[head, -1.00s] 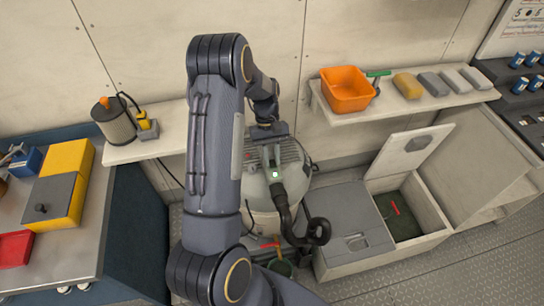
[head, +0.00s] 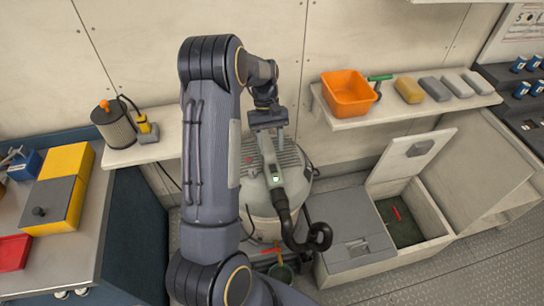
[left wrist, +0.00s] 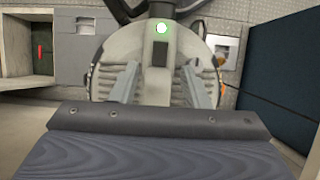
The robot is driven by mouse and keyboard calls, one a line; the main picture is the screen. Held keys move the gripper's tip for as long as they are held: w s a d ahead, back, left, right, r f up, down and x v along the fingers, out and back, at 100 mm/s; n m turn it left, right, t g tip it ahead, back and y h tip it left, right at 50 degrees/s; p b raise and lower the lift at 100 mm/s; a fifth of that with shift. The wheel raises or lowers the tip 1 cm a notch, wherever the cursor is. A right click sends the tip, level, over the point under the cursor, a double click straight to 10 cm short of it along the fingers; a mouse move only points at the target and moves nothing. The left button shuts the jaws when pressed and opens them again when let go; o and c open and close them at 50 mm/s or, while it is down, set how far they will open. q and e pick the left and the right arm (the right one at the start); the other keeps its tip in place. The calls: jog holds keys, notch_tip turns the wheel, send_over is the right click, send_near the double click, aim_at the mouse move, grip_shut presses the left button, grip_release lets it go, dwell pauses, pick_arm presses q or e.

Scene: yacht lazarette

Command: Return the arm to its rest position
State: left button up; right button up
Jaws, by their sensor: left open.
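My left arm comes in from the lower left and rises over the middle of the head view. Its gripper (head: 269,140) points down, open and empty, above the far side of a grey round machine (head: 250,205). In the left wrist view its two fingers (left wrist: 160,84) stand wide apart, with the ribbed machine top (left wrist: 105,85) beyond them. The machine's handle carries a small lit green light (left wrist: 162,28), and a black hose curves from its near end. Part of the machine is hidden behind my arm. My right gripper is not in view.
A shelf at the right holds an orange bin (head: 347,93) and several blocks. Another shelf at the left holds a cylindrical filter (head: 113,126). An open locker (head: 412,215) stands right of the machine. A workbench with a yellow box (head: 68,158) is at the left.

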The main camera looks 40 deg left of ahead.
pick_arm(q)
jog(key=shift+v, duration=1)
